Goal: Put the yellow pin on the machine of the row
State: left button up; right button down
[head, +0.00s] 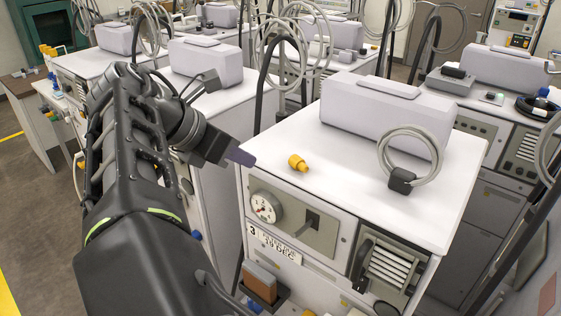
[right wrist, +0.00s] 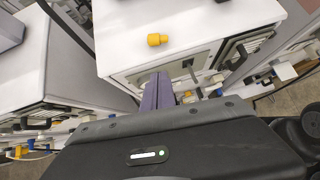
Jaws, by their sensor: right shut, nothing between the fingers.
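The yellow pin (head: 298,163) lies on its side on the white top of the near machine (head: 345,190), close to its front left corner. That machine's front has a dial, a "3" and a "19 DEC" label. The pin also shows in the right wrist view (right wrist: 157,39), on the white top beyond the fingertips. My right gripper (head: 240,157) is shut and empty, left of the pin and apart from it. Its purple fingers (right wrist: 158,92) are together in the right wrist view. My left gripper is not in view.
A pale grey box (head: 375,115) and a coiled grey hose with a black block (head: 402,180) stand on the same top. Similar machines stand behind, left and right, with hoses and poles between. Several yellow items (head: 48,50) show at the far left. The top's front middle is clear.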

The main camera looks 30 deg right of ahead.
aim_at(296, 158)
jog(key=b+x, duration=0.2)
jog(key=x, duration=0.2)
jog(key=d+r+b+x, duration=0.1)
jog(key=b+x, duration=0.2)
jog(key=x, duration=0.1)
jog(key=b+x, duration=0.3)
jog(key=x, duration=0.1)
jog(key=shift+w+d+r, duration=0.2)
jog(key=shift+d+r, duration=0.1)
jog(key=shift+d, duration=0.1)
jog(key=shift+w+d, duration=0.1)
jog(key=shift+d, duration=0.25)
jog(key=d+p, duration=0.2)
jog(key=d, duration=0.1)
jog(key=shift+w+r, duration=0.15)
jog(key=shift+w, duration=0.1)
jog(key=shift+d, duration=0.15)
